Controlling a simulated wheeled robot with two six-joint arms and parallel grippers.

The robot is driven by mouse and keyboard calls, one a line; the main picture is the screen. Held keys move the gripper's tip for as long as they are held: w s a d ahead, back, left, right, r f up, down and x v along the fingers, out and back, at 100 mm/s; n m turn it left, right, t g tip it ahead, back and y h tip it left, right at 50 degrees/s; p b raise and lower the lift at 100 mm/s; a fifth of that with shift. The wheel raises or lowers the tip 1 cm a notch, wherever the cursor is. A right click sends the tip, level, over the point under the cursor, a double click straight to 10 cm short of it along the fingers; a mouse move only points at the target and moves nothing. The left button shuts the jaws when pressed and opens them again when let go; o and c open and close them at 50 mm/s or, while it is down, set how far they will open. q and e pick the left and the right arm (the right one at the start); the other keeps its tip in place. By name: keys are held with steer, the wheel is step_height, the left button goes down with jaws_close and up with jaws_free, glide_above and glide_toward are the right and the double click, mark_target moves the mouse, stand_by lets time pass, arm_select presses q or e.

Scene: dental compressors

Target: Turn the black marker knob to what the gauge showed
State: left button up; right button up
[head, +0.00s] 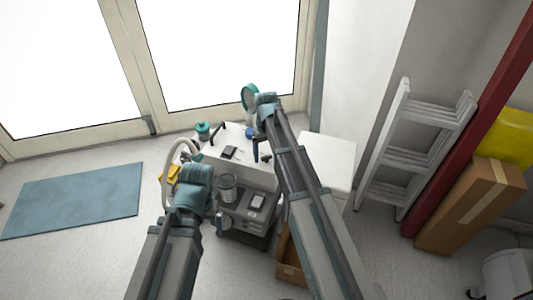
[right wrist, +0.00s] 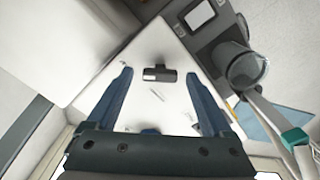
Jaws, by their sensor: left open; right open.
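A black bar-shaped knob (right wrist: 160,74) with a pale left end lies on the white top (right wrist: 150,100) of the compressor unit, between and beyond the fingertips of my right gripper (right wrist: 166,75). These blue fingers are open and empty, apart from the knob. In the head view my right gripper (head: 252,143) is over the white top, partly hidden by its arm. A round teal-rimmed disc (head: 249,97) shows beside its wrist; I cannot read a gauge in either view. My left gripper (head: 218,212) is open, low beside the grey unit, its fingers mostly hidden.
A clear cup (head: 228,187) stands by the grey unit (head: 247,212). A small dark piece (head: 229,152) and a teal-capped container (head: 203,130) are nearby. A white ladder (head: 415,145) and a cardboard box (head: 470,207) stand right.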

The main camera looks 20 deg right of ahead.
mark_target(266, 156)
step_height(266, 156, up, 14)
steer(key=p, duration=1.3)
steer(key=shift+p, duration=0.4)
steer(key=shift+f, duration=0.2)
step_height(266, 156, down, 13)
steer(key=b, duration=1.3)
steer(key=shift+f, duration=0.15)
step_height(266, 156, up, 14)
steer(key=p, duration=1.4)
step_height(266, 156, down, 15)
steer(key=b, duration=1.5)
steer(key=shift+r+n, duration=0.3)
steer(key=shift+n, duration=0.1)
steer(key=n, duration=0.6)
